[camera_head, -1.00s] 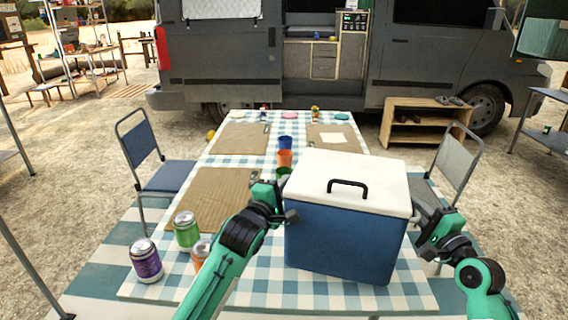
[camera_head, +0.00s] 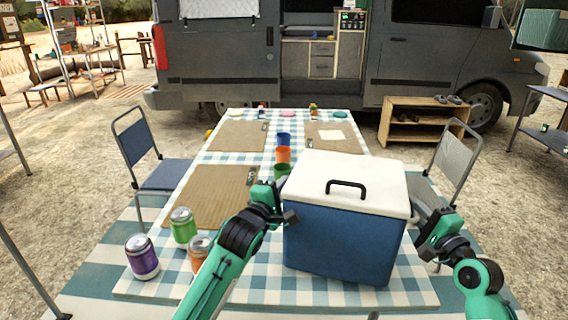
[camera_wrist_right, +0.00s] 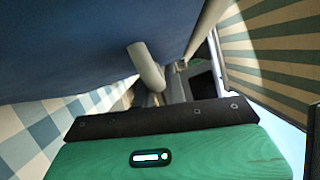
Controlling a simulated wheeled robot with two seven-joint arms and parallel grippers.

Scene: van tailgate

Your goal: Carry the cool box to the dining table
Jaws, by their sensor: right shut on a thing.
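The cool box (camera_head: 343,240), blue with a white lid and a black lid handle, is upright over the near right part of the dining table (camera_head: 268,287). Whether its base touches the table cannot be told. My left gripper (camera_head: 288,208) is against the box's left side; its fingertips are not clear. My right gripper (camera_head: 418,222) is at the box's right side. In the right wrist view, my right gripper (camera_wrist_right: 157,100) is shut on the pale side handle (camera_wrist_right: 147,66), beside the blue wall (camera_wrist_right: 70,45).
Purple (camera_head: 141,257), green (camera_head: 183,227) and orange (camera_head: 199,252) cans stand at the table's near left. Coloured cups (camera_head: 283,155) stand behind the box. Chairs flank the table, at left (camera_head: 150,160) and right (camera_head: 447,165). The van (camera_head: 215,60) is behind.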

